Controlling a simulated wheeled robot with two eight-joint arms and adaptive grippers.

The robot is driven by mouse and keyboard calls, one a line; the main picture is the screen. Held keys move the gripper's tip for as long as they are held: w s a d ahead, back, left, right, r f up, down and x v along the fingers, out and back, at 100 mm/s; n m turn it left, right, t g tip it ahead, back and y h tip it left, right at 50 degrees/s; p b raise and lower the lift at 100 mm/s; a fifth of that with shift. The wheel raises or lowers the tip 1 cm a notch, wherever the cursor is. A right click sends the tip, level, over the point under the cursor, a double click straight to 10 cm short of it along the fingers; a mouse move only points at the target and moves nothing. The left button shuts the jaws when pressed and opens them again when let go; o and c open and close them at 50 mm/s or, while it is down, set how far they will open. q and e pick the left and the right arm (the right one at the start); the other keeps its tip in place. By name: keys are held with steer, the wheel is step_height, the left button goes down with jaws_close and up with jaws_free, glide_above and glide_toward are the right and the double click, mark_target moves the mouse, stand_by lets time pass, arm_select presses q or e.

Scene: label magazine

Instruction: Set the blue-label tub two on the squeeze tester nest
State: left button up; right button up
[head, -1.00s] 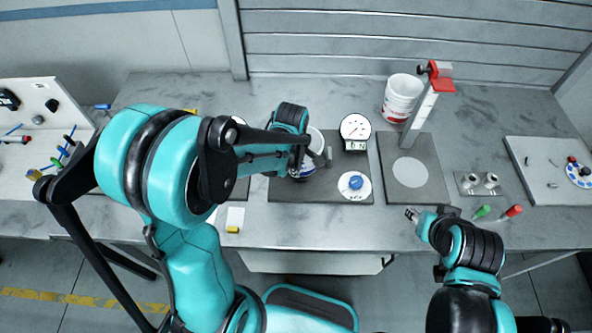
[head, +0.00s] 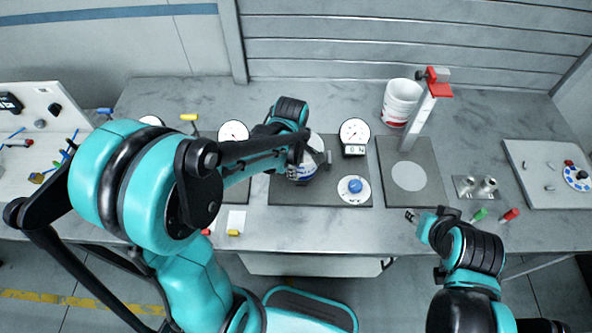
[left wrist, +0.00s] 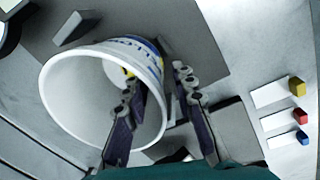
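A white tub with a blue label (head: 301,178) stands on the middle dark plate (head: 285,195), partly hidden by my left gripper (head: 298,158). In the left wrist view the tub's white open mouth (left wrist: 60,105) faces the camera. My left gripper (left wrist: 155,72) straddles its wall, one finger inside the mouth and one outside, with a narrow gap visible at the outer finger. Grey blocks (left wrist: 75,27) stand near the tub on the plate. The plate also carries a dial gauge (head: 355,132) and a blue knob (head: 355,185). My right gripper (head: 411,215) is over the front edge; its fingers are too small to judge.
A white tub with a red band (head: 401,103) stands at the back beside a post with a red clamp (head: 438,82). A plate with a pale disc (head: 409,175) lies right of the middle plate. Green (head: 479,214) and red (head: 509,215) handles lie at the front right.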

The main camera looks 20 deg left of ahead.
arm_select(q)
step_height(320, 180, up, 8)
steer(key=p, duration=0.2)
steer(key=s+a+r+m+t, duration=0.1)
steer(key=s+r+m+t, duration=0.4)
steer(key=s+m, duration=0.6)
steer(key=m+t, duration=0.1)
steer(key=m, duration=0.4)
steer(key=shift+a+r+m, duration=0.2)
steer(key=shift+a+m, duration=0.2)
step_height(320, 180, down, 9)
steer(key=b, duration=0.9)
steer(key=shift+s+f, duration=0.1)
